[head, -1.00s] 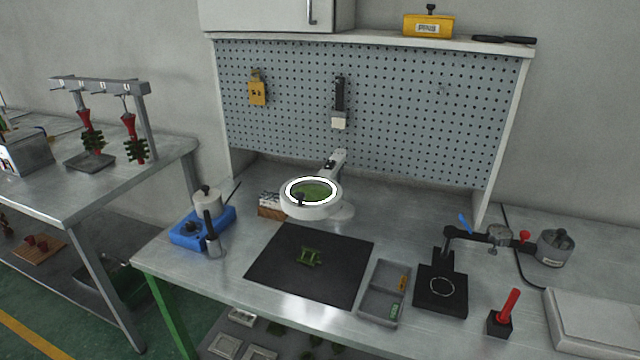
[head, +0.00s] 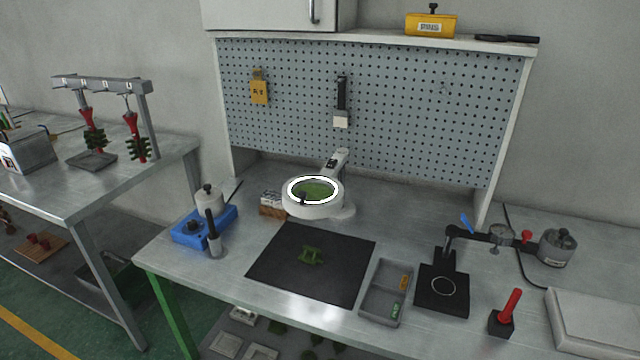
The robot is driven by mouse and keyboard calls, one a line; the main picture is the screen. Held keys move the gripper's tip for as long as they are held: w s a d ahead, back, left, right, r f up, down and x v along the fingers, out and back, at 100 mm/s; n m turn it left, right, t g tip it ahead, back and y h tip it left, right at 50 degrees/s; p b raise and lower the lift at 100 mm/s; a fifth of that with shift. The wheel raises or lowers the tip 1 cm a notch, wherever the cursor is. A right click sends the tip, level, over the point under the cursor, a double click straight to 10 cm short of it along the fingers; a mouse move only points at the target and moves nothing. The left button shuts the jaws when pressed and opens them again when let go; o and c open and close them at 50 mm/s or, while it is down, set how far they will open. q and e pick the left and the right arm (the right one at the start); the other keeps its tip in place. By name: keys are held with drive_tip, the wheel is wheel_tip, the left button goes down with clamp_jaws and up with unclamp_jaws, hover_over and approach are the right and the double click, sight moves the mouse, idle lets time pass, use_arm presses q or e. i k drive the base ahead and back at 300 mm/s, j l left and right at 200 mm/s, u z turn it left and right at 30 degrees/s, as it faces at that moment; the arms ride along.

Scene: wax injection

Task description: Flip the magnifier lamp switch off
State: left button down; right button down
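The magnifier lamp (head: 313,207) stands at the back middle of the metal workbench, its round white head tilted towards me. Its ring light (head: 313,178) shows bright white around a greenish lens. A small dark part (head: 303,197) sits at the front of the ring; I cannot tell whether it is the switch. The lamp's arm (head: 338,158) rises behind the head and carries a dark patch. Neither of my grippers is in the head view.
A black mat (head: 270,273) with a green wax piece (head: 311,255) lies before the lamp. A blue device (head: 187,232) stands left, a grey tray (head: 370,307) and black-based stand (head: 441,297) right. A pegboard (head: 420,120) closes the back.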

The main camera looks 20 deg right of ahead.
sight(332, 163)
drive_tip(key=z, duration=2.95)
drive_tip(key=k+j, duration=1.1)
drive_tip(key=k, duration=0.15)
